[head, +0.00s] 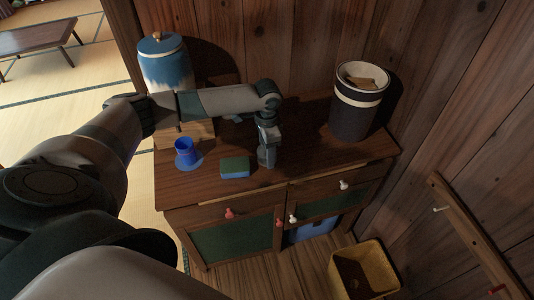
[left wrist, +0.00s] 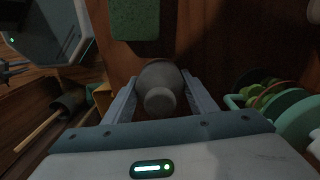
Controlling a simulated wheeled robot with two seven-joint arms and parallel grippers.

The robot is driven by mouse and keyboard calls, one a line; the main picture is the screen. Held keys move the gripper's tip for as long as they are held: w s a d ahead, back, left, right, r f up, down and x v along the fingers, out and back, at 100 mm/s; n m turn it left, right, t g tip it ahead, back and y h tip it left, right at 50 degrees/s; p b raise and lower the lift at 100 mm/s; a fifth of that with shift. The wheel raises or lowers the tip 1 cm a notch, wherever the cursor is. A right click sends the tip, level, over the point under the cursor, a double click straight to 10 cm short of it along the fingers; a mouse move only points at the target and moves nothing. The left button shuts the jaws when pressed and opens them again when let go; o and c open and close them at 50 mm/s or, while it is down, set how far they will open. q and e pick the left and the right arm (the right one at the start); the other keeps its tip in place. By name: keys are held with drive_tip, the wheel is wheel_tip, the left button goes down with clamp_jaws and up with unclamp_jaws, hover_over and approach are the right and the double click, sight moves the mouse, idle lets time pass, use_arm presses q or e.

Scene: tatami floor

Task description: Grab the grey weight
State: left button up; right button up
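In the left wrist view a grey, rounded weight (left wrist: 162,88) sits between the two finger pads of my left gripper (left wrist: 160,82). The fingers are only partly apart and meet the weight on both sides, so the gripper looks shut on it. In the head view my left gripper (head: 267,155) points down at the wooden cabinet top (head: 300,150), behind and to the right of the sponge. The weight is hidden by the gripper there. My right gripper is in neither view.
A green and blue sponge (head: 235,167) and a blue cup (head: 185,150) stand left of the gripper. A blue and white jar (head: 165,65) is at the back left. A dark, white-banded container (head: 350,120) stands right. A yellow bin (head: 362,272) is on the floor.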

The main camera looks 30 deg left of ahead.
use_arm(q)
clamp_jaws()
drive_tip(key=shift+w+r, duration=0.1)
drive_tip(key=shift+r, duration=0.2)
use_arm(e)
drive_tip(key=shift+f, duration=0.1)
